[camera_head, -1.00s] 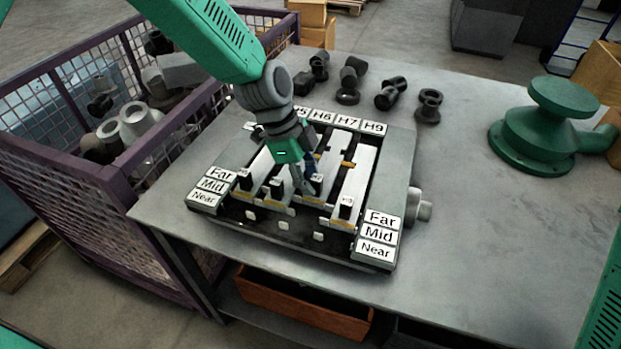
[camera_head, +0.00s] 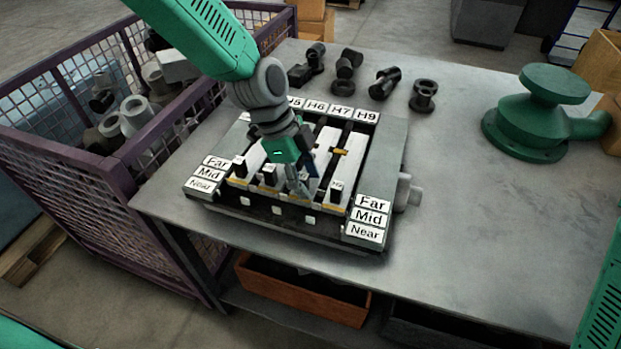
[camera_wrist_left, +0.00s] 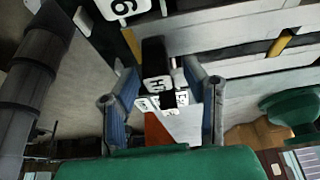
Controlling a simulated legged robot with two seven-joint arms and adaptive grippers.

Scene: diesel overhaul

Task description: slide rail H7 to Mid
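The rail fixture (camera_head: 395,165) lies on the grey bench with several pale rails in its slots. Far, Mid and Near labels stand at both sides, and H5 to H9 labels run along the back. My left gripper (camera_head: 300,185) reaches down over the H7 rail and hides its knob in the head view. In the left wrist view, the black H7 knob (camera_wrist_left: 155,62) lies between the fingers of my left gripper (camera_wrist_left: 162,72). The fingers look apart, with a gap at the right of the knob. The H9 knob (camera_head: 336,188) is just right of the gripper. My right gripper is out of view.
Several dark machined parts (camera_head: 385,83) stand behind the fixture. A green flanged casting (camera_head: 540,115) stands at the bench's back right. A purple mesh bin (camera_head: 110,185) with metal parts stands left.

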